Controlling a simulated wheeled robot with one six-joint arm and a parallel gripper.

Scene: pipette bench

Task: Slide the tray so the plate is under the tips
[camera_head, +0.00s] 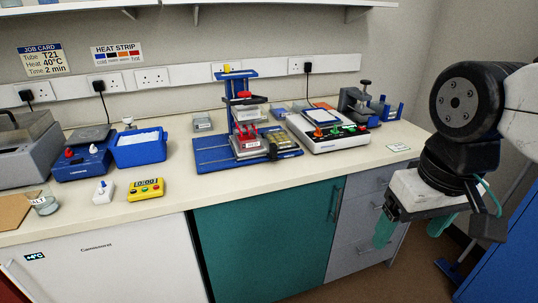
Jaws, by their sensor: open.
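A blue pipetting stand (207,158) is on the bench near the middle, with a tall blue frame and a dark head. Red parts (243,134), perhaps the tips, hang below the head. A pale block, perhaps the plate on its tray (250,152), sits low at the front of the stand. Whether it is right under the tips I cannot tell at this size. A black and yellow piece (280,146) is just right of it. My gripper (412,230), with green fingers, is open and empty, right of the stand and in front of the drawers, apart from everything on the bench.
A white device (325,140) with coloured knobs is right of the stand, with a grey clamp-like device (354,105) behind. Left are a blue ice box (140,150), a yellow timer (146,189) and a glass beaker (43,203). The front bench strip is mostly clear.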

